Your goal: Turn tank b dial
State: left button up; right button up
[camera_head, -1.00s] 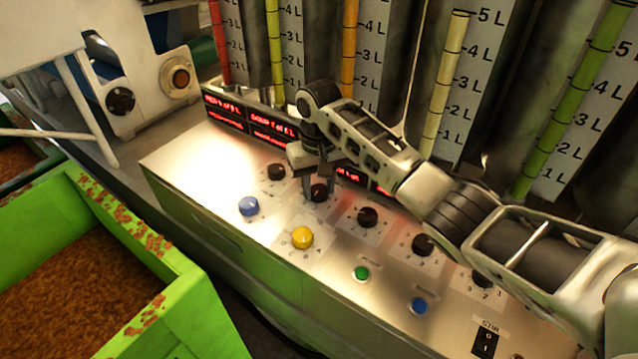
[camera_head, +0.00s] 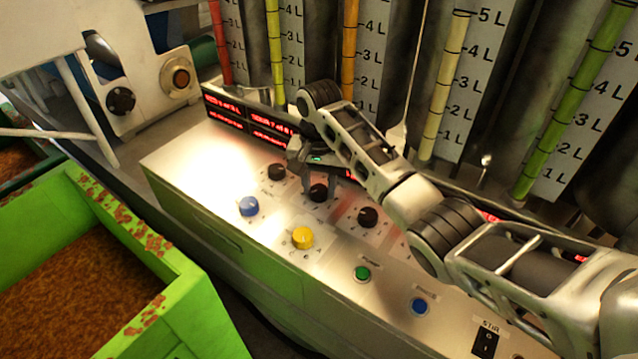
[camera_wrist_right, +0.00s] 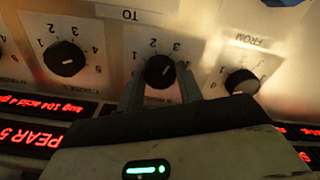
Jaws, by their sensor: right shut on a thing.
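My right gripper (camera_head: 319,183) reaches down onto the panel with its fingers shut on the black dial (camera_head: 319,193), second from the left in the row. In the right wrist view this dial (camera_wrist_right: 160,70) sits between the two fingers, beside the label "TO" and printed numbers. Its white mark shows at its lower side. No label reading "tank b" is legible. The black dial marked "FROM" (camera_wrist_right: 242,82) is to the right in the wrist view, and another black dial (camera_wrist_right: 64,58) is to the left. My left gripper is not in view.
A blue knob (camera_head: 248,206), a yellow knob (camera_head: 302,237), a green button (camera_head: 362,273) and a blue button (camera_head: 419,306) are nearer the panel's front edge. Red displays (camera_head: 240,118) line the back, below tall gauges. A green crate (camera_head: 200,310) stands front left.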

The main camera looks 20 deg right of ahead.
aim_at(319, 189)
jog(key=shift+w+r, duration=0.1)
jog(key=shift+r, duration=0.05)
jog(key=o, duration=1)
notch_tip(319, 189, up, 16)
dwell(0.4)
